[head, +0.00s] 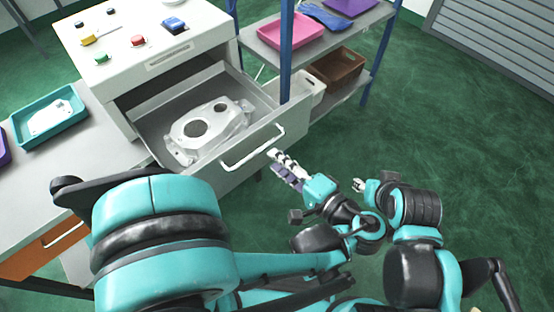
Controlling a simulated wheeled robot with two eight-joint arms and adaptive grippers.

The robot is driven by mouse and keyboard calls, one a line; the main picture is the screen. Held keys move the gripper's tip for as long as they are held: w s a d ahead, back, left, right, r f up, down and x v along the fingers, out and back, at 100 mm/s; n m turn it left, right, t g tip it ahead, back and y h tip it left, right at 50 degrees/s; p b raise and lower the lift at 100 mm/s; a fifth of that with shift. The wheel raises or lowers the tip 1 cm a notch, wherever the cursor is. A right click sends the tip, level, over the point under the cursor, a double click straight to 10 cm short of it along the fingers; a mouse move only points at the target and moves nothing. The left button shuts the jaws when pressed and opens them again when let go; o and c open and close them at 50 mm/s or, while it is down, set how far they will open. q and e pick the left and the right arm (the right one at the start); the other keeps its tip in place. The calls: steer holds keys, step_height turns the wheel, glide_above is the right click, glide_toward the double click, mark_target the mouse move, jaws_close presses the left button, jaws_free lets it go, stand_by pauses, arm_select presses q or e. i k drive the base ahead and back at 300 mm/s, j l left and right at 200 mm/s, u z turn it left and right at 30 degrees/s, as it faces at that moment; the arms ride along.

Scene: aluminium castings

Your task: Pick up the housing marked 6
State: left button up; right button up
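A silver-grey cast housing (212,127) with round openings lies in the open drawer (262,90) of a white cabinet. I cannot read any number on it. Another light grey casting (48,117) lies in a teal tray (20,124) at the left; no mark is legible on it either. My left gripper (280,165) is outside the drawer, just right of its handle and apart from the housing. Its fingers look close together, but I cannot tell whether they are open or shut. My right gripper (359,185) is further right over the floor, small and partly hidden.
The drawer handle (252,148) juts out between the housing and my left gripper. The cabinet top (150,50) carries buttons and a blue item. Behind stands a shelf with a pink tray (282,31) and a brown crate (337,68). The green floor at right is clear.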

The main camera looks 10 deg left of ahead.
mark_target(223, 119)
steer(key=k+j, duration=0.75)
steer(key=j, duration=0.2)
